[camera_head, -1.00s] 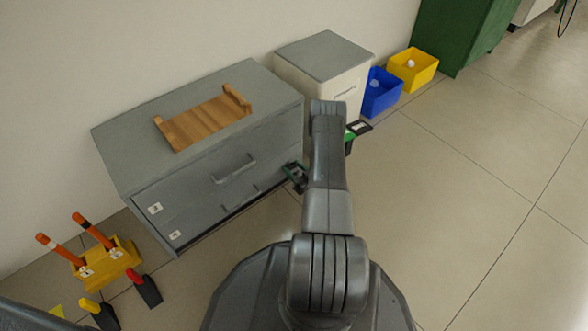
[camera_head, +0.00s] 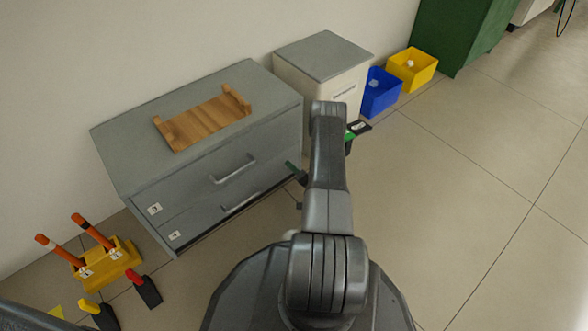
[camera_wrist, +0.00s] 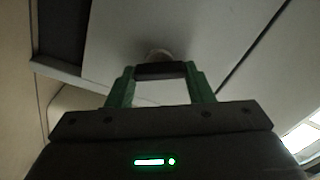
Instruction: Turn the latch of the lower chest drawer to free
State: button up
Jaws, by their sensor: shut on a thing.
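The lower chest drawer (camera_head: 203,221) is the bottom grey front of the chest, with a bar handle and a small label at its left. In the wrist view a drawer front (camera_wrist: 205,35) fills the upper part. The latch (camera_wrist: 160,71) is a dark bar on a pale round base. My gripper (camera_wrist: 160,82) has its green fingers shut on the dark bar, one at each end. In the head view my gripper (camera_head: 293,167) is at the right end of the chest front, mostly hidden behind my arm. The latch is hidden there.
The upper drawer (camera_head: 195,190) looks closed. A wooden tray (camera_head: 205,122) lies on the chest top. A white cabinet (camera_head: 345,90), a blue bin (camera_head: 381,92) and a yellow bin (camera_head: 413,69) stand to the right. A yellow rack (camera_head: 108,262) stands left. The floor at right is clear.

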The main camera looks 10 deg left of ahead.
jog(key=m, duration=0.5)
jog(key=shift+f+m, duration=0.15)
jog(key=shift+m, duration=0.15)
dwell(0.4)
jog(key=o, duration=1)
jog(key=shift+d, duration=0.1)
jog(key=p+v, duration=0.4)
jog(key=v, duration=0.9)
jog(key=shift+s+d, duration=0.25)
jog(key=shift+w+a, duration=0.1)
jog(key=b+x, duration=0.4)
jog(key=x, duration=0.9)
jog(key=shift+w+a, duration=0.2)
jog(key=shift+a, duration=0.05)
